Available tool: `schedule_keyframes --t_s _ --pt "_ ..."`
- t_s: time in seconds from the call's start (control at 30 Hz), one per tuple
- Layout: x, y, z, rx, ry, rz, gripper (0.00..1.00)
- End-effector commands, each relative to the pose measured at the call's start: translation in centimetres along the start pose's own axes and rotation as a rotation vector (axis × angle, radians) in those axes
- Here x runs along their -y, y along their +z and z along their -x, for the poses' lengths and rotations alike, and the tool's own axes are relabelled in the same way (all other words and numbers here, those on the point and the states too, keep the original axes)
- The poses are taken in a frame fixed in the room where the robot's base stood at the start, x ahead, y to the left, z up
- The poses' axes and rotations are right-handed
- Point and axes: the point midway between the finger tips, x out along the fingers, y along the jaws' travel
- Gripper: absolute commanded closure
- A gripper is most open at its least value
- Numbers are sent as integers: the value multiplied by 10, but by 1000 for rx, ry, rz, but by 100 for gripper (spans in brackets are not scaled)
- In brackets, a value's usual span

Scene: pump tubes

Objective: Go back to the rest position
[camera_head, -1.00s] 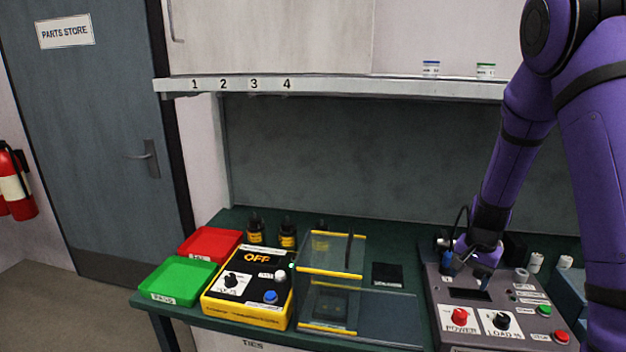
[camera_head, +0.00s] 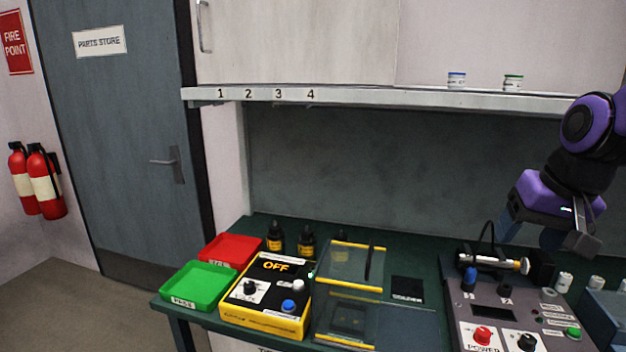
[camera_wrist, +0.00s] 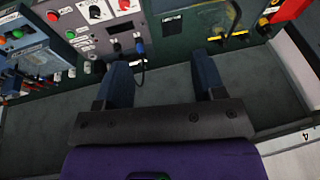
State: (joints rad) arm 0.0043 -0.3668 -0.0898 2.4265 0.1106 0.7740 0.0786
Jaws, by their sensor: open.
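My gripper (camera_head: 546,238) is at the right in the head view, raised above the grey control panel (camera_head: 500,301) and apart from it. In the wrist view its two fingers (camera_wrist: 163,82) stand well apart with nothing between them. The grey panel has a red power knob (camera_head: 483,335), a black load knob and a blue plug (camera_head: 469,279). A tube with a brass-coloured end (camera_head: 500,262) lies across holders at the back of the panel. My arm is folded at the right edge, and part of it is out of view.
The green bench (camera_head: 425,267) holds a red tray (camera_head: 222,249), a green tray (camera_head: 201,286), a yellow box reading OFF (camera_head: 262,316), dark bottles (camera_head: 275,238) and a clear hinged cover (camera_head: 352,268). A shelf (camera_head: 400,97) with two small jars runs above.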

Motion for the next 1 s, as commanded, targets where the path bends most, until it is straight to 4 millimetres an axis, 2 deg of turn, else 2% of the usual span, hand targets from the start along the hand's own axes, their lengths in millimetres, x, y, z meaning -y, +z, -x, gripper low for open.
schedule_keyframes --t_s 0.03,0.2,0.4,0.5,0.63,1.0 --pt "2 11 12 -23 0 30 37" --pt "4 45 42 -77 15 128 37" --pt "3 79 64 -129 42 217 37" --pt "2 90 70 -145 52 241 37" --pt "1 95 72 -152 60 255 37" --pt "1 95 72 -152 60 255 37"
